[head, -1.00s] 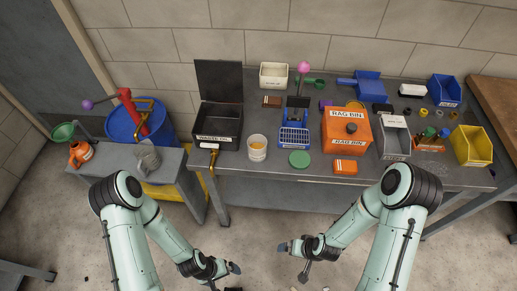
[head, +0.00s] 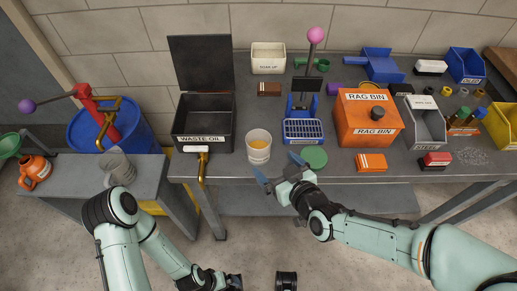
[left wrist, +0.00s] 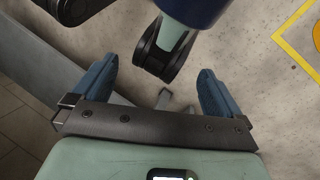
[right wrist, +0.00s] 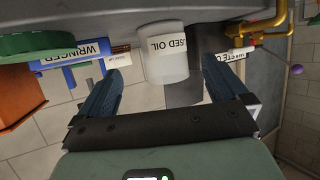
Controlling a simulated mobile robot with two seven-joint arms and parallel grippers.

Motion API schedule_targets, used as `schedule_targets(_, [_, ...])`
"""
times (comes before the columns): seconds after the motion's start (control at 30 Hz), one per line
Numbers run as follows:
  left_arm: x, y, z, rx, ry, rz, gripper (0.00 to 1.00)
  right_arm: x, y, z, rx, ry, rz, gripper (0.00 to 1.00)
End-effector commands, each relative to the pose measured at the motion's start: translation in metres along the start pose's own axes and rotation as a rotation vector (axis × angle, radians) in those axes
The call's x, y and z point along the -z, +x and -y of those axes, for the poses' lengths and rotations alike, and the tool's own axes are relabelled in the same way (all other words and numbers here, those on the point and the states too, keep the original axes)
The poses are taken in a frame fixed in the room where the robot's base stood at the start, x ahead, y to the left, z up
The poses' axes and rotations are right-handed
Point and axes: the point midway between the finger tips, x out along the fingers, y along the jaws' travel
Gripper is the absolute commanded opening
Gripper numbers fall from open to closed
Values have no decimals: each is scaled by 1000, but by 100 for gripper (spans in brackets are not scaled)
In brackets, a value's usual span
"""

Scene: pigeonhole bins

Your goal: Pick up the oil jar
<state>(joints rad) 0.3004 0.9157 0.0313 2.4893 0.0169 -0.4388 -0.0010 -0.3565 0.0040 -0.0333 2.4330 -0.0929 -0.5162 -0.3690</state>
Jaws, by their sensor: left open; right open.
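The oil jar (head: 258,149) is a white cup-like jar with amber oil in it, standing upright near the table's front edge. In the right wrist view the jar (right wrist: 166,66) shows its "USED OIL" label and sits ahead, between the lines of the two fingers. My right gripper (head: 279,170) is open and empty, just in front of the jar and slightly to its right, apart from it. My left gripper (left wrist: 155,88) is open and empty, low over the floor, away from the jar.
A black waste oil bin (head: 205,125) with a raised lid and brass tap stands left of the jar. The blue wringer (head: 302,132) and a green disc (head: 314,158) are close on the right. An orange rag bin (head: 366,125) is farther right.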

Motion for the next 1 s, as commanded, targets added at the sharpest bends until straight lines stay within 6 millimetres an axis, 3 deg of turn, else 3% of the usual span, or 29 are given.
schedule_targets(0.13, [4, 3, 1, 0, -1, -10, 100, -2, 29, 0, 0, 1, 3, 100])
schedule_targets(0.43, [8, 5, 2, 1, -2, -20, 100, -1, 55, 2, 0, 0, 2, 100])
schedule_targets(0.7, [13, 8, 3, 1, -3, -35, 100, -2, 93, 5, -1, 2, 3, 100])
schedule_targets(1.0, [14, 8, 3, 1, -3, -38, 100, -1, 97, 5, -1, 2, 2, 100])
